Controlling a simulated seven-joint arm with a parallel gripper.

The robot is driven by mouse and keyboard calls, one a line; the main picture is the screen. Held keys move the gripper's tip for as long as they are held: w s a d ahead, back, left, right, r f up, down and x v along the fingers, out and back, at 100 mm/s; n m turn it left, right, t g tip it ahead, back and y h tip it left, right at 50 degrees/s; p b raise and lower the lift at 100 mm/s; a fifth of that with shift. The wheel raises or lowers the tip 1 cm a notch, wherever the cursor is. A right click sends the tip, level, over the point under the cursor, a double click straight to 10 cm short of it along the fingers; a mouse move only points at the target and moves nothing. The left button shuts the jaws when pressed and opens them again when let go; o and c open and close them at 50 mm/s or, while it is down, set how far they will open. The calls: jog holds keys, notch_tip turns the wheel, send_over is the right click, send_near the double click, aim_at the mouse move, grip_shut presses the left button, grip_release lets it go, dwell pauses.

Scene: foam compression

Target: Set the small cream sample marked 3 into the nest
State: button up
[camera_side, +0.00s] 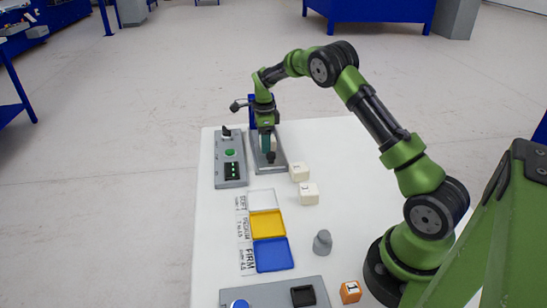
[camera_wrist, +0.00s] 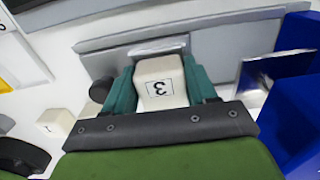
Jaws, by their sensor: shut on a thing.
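The small cream sample marked 3 (camera_wrist: 160,88) is between the two teal fingers of my gripper (camera_wrist: 161,90) in the wrist view, with its marked face showing. My gripper is shut on it. In the side view my gripper (camera_side: 269,146) points down over the grey base plate (camera_side: 276,168) of the press at the back of the table. The sample cannot be made out there. The nest cannot be told apart; the gripper and sample cover part of the plate. Whether the sample touches the plate is unclear.
Two cream cubes (camera_side: 299,172) (camera_side: 308,194) stand right of the plate. A grey control box (camera_side: 230,160) stands left. White (camera_side: 262,200), yellow (camera_side: 267,224) and blue (camera_side: 272,254) trays, a grey weight (camera_side: 322,243) and an orange cube (camera_side: 350,292) lie nearer. A blue column (camera_wrist: 296,110) rises beside my gripper.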

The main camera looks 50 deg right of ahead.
jog(key=shift+a+f, duration=0.1)
jog(key=shift+f, duration=0.1)
jog(key=o, duration=1.1)
jog(key=shift+a+f, duration=0.1)
jog(key=shift+f, duration=0.05)
jog(key=shift+r, duration=0.3)
notch_tip(320, 180, up, 17)
jog(key=shift+f, duration=0.2)
